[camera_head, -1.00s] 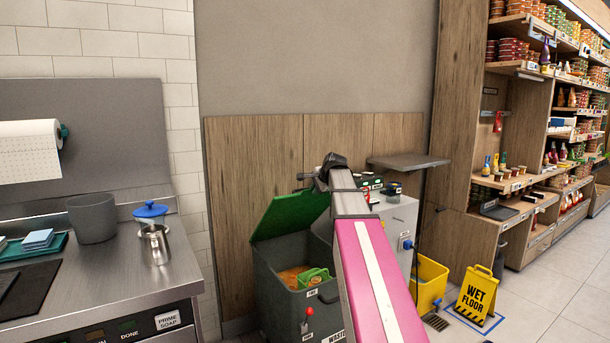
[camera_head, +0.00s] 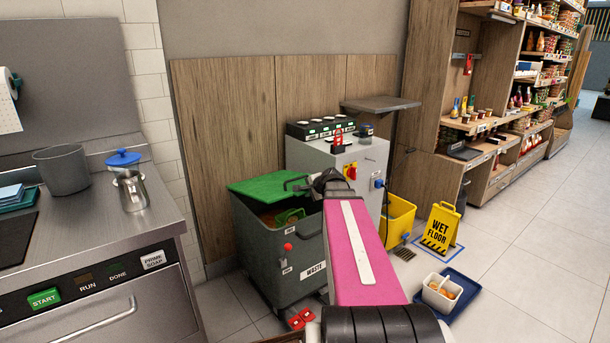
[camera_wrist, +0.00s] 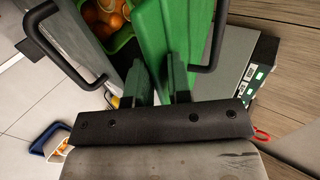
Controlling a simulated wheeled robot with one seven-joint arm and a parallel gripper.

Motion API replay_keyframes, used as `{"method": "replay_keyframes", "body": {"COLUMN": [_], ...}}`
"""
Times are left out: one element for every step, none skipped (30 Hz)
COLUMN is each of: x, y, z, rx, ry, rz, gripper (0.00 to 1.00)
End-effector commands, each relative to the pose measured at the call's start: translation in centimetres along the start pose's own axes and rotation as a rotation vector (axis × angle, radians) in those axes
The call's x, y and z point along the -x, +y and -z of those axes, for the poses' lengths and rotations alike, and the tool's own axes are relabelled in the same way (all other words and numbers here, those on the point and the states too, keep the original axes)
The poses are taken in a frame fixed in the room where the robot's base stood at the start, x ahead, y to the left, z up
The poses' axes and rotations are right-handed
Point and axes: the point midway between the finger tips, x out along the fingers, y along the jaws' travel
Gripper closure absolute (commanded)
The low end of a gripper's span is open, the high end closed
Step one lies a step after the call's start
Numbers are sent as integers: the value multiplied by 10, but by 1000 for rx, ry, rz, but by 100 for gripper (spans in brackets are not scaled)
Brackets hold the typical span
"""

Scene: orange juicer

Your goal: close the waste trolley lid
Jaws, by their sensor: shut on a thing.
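The waste trolley (camera_head: 262,245) is a dark grey box labelled WASTE, left of centre in the head view. Its green lid (camera_head: 275,186) slants low over the top, with a gap at the front showing a green tub (camera_head: 290,216). My gripper (camera_wrist: 157,84) is shut on the edge of the green lid (camera_wrist: 165,30) in the wrist view. Orange peel or fruit (camera_wrist: 104,16) shows inside the trolley there. In the head view my arm hides the trolley's right side and most of my gripper. Black bar handles stand on both sides in the wrist view.
A grey machine (camera_head: 355,165) stands right behind the trolley. A yellow bin (camera_head: 397,222), a wet floor sign (camera_head: 440,228) and a white tub (camera_head: 440,293) on a blue tray stand to the right. A steel counter (camera_head: 90,235) is at left. Floor at far right is clear.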

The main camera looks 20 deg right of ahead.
Motion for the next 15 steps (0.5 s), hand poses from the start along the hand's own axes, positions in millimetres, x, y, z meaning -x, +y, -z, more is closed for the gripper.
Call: {"method": "replay_keyframes", "body": {"x": [-6, -10, -13, -17, -20, -24, -27, -30, -34, -38, -40, -44, -47, -50, -53], "y": [13, 20, 28, 34, 40, 48, 54, 59, 66, 71, 75, 81, 85, 89, 93], "z": [0, 0, 0, 0, 0, 0, 0, 0, 0, 0, 0, 1, 1, 1, 1], "rx": [-3, -4, -3, -4, -3, -3, -3, -2, -3, -2, -2, -2, -2, -2, -3], "ry": [-3, -3, -3, -4, -4, -3, -3, -3, -4, -4, -4, -3, -3, -4, -4], "rz": [-4, -4, -3, -4, -4, -3, -3, -3, -3, -3, -2, -2, -2, -2, -1], "gripper": [100, 100, 100, 100, 100, 100, 100, 100, 100, 100, 100, 100, 100, 100, 100]}}
